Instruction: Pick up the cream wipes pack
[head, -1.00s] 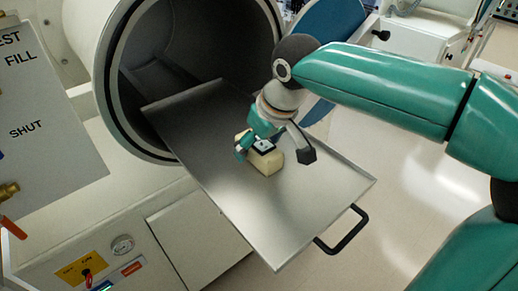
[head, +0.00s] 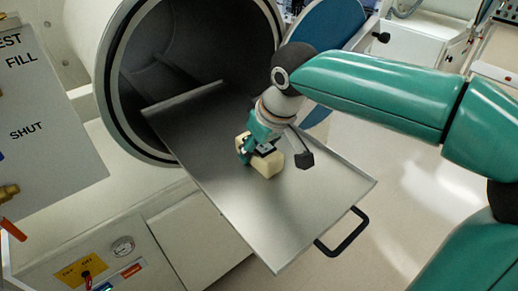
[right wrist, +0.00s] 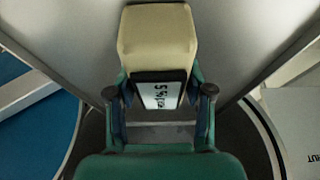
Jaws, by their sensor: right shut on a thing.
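The cream wipes pack (head: 268,166) is a small cream block on the metal sliding tray (head: 265,220) in the head view. In the right wrist view the pack (right wrist: 157,40) shows a dark-edged white label with printing on the side towards my gripper. My right gripper (head: 258,150) reaches down over the pack from above. Its two fingers stand at either side of the pack's labelled end, and it is shut on the pack (right wrist: 160,88). I cannot tell whether the pack is clear of the tray. My left gripper is not in view.
The tray extends from the round chamber opening (head: 190,50) and has raised edges and a black handle (head: 342,232) at its front. A blue round door (head: 325,25) stands behind my right arm. A panel with lettering (head: 45,120) is at the left. The tray's front part is bare.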

